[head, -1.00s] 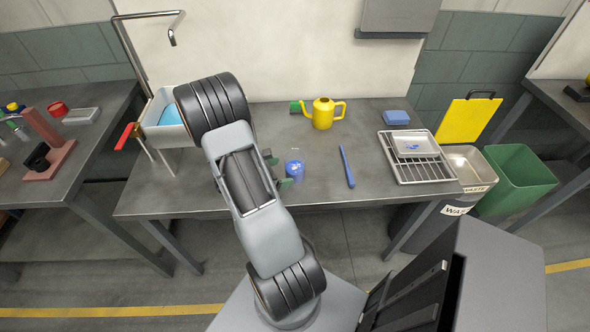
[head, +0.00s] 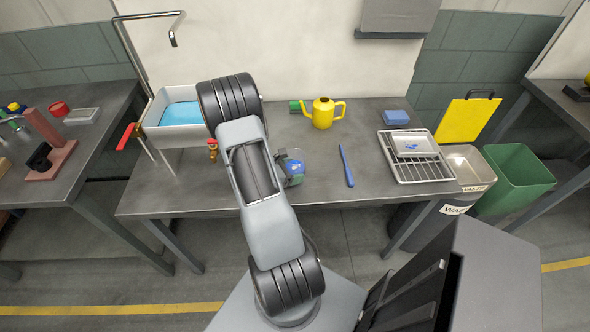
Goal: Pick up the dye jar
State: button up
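The dye jar (head: 298,166), a small clear jar with blue contents, stands on the grey workbench just right of my arm. Its left side is partly hidden by my arm and gripper. My gripper (head: 290,168) is at the jar's left side, mostly hidden behind my arm. I cannot tell whether its fingers touch the jar or how far apart they are.
A blue stick-like tool (head: 346,166) lies right of the jar, and a yellow watering can (head: 323,113) stands behind it. A wire rack (head: 419,168) is at the right. A sink with blue water (head: 181,114) is at the left. The front middle of the bench is clear.

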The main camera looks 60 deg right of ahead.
jog(key=c, duration=0.6)
jog(key=shift+r, duration=0.1)
jog(key=shift+c, duration=0.2)
